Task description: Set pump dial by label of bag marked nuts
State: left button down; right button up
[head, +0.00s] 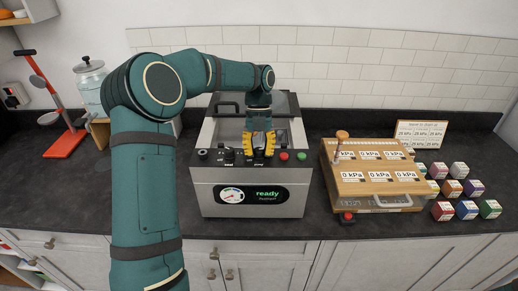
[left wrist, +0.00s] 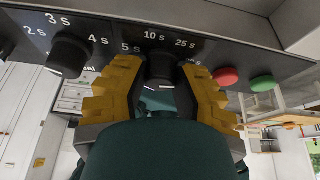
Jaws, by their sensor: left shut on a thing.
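The grey pump machine (head: 250,203) stands on the dark counter, its front screen reading "ready". A row of black dials runs along its control panel (head: 235,155). My left gripper (head: 259,152) reaches down to this panel. In the left wrist view, its yellow fingers (left wrist: 160,80) are shut on a black dial (left wrist: 160,68), one on each side. Labels 5 s, 10 s and 25 s show around this dial; its pointer cannot be made out. Another black dial (left wrist: 69,54) stands to its left. No bag marked nuts can be made out. My right gripper is out of view.
A red button (head: 284,156) and a green button (head: 301,155) sit right of the held dial. A wooden board with kPa labels (head: 376,182), a sign card (head: 422,133) and several coloured blocks (head: 466,210) stand right. A red stand (head: 66,143) is left.

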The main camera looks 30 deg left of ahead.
pick_arm(q)
jog(key=shift+s+f, duration=0.1)
jog(key=shift+f, duration=0.05)
jog(key=c, duration=0.7)
grip_release()
jog(key=v, duration=1.2)
